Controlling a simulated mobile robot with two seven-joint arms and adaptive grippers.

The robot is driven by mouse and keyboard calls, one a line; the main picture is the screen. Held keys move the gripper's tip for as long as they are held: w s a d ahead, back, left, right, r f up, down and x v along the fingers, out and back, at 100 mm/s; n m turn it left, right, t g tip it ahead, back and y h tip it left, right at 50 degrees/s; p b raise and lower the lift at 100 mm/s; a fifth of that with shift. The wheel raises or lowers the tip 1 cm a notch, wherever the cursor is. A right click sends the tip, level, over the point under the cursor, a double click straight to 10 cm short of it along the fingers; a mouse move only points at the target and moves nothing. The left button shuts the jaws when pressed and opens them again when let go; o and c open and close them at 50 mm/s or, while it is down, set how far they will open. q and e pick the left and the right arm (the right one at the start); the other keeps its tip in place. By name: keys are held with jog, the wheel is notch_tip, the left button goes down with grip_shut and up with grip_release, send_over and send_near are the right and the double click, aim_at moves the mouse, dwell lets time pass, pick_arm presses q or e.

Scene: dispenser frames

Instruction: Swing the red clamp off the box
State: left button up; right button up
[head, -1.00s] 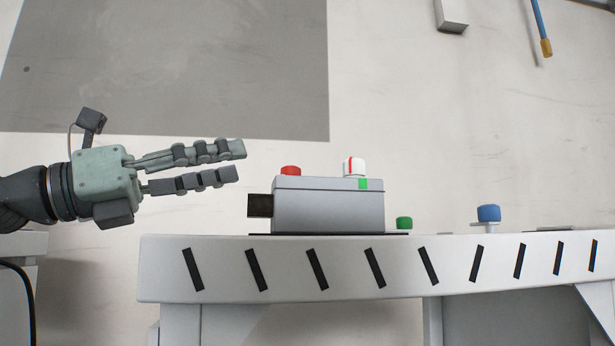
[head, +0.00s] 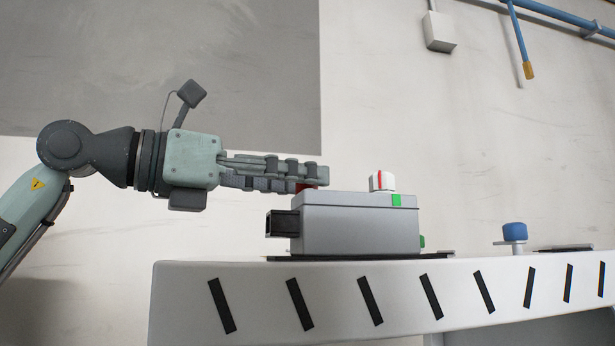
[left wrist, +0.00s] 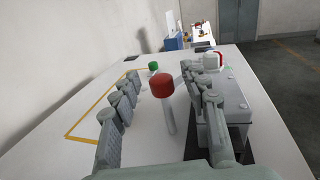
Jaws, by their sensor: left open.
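The grey box (head: 358,223) sits on a dark plate on the white table, and its side also shows at the right in the left wrist view (left wrist: 237,100). The red clamp's cap (left wrist: 162,87) stands on a thin grey post beside the box, in the left wrist view. In the head view only a sliver of red (head: 304,187) shows at my fingers, over the box's left end. My left gripper (head: 312,180) is open, its fingers on either side of the red cap in the left wrist view (left wrist: 160,78). I cannot tell whether they touch it. My right gripper is out of view.
A white knob with a red stripe (head: 381,181) is on the box top. A green knob (left wrist: 153,66) and a blue knob (head: 515,232) stand on the table (head: 450,293). A black block (head: 282,224) juts from the box's left end. Yellow lines (left wrist: 88,114) mark clear tabletop.

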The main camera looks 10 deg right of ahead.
pick_arm(q)
jog(key=shift+x, duration=0.9)
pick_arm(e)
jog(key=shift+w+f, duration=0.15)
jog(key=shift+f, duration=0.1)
pick_arm(q)
grip_shut()
